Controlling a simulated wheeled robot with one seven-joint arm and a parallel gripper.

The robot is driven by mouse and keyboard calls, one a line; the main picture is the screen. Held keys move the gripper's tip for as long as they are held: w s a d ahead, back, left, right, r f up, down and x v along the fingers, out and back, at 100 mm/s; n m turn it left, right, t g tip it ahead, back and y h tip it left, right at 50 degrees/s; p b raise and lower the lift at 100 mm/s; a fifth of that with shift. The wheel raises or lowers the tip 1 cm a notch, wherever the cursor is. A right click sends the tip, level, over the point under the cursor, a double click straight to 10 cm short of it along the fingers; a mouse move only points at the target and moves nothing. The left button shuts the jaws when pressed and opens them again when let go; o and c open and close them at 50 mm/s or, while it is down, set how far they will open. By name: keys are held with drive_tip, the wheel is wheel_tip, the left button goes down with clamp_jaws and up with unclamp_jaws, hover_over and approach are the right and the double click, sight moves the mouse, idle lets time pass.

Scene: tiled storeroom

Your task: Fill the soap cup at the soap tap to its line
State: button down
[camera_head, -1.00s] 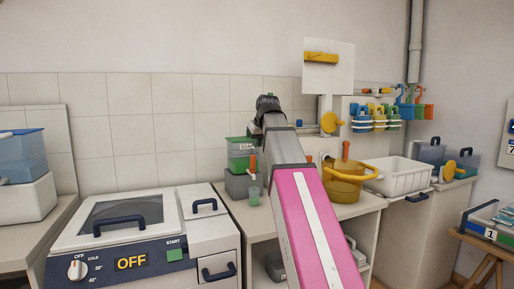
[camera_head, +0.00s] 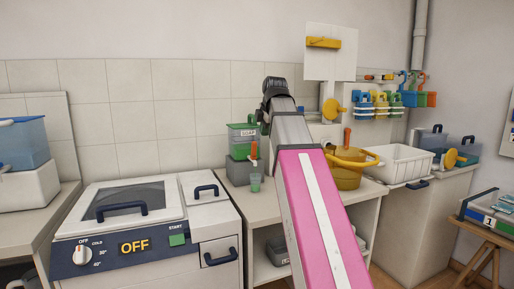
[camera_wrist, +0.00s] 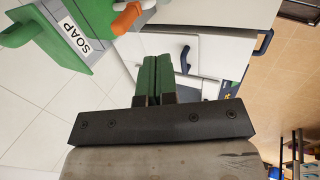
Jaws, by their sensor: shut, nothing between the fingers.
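The soap dispenser (camera_head: 242,133) is a green box with a SOAP label on a grey block, at the back of the counter. It also shows in the wrist view (camera_wrist: 58,33), upper left. Its orange tap handle (camera_head: 253,150) faces forward and shows in the wrist view (camera_wrist: 126,19). The small green soap cup (camera_head: 255,184) stands upright below the tap; its line and level are too small to read. My gripper (camera_wrist: 157,62) has its green fingers together, with nothing between them, beside the dispenser. The wrist view does not show the cup clearly.
A washing machine (camera_head: 150,225) stands left of the counter. A yellow basin (camera_head: 345,177) and a white tub (camera_head: 402,165) sit to the right. My arm crosses the middle of the head view and hides part of the counter (camera_head: 262,207).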

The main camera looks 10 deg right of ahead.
sight(255, 143)
drive_tip(key=w+a+f, duration=0.1)
drive_tip(key=w+f, duration=0.7)
drive_tip(key=shift+a+f, duration=0.15)
drive_tip(key=shift+a, duration=0.15)
idle(0.5)
drive_tip(key=shift+w+a+r, duration=0.15)
drive_tip(key=shift+w+r, duration=0.05)
drive_tip(key=shift+w, duration=0.55)
drive_tip(key=shift+r, duration=0.15)
drive_tip(key=shift+r, duration=0.65)
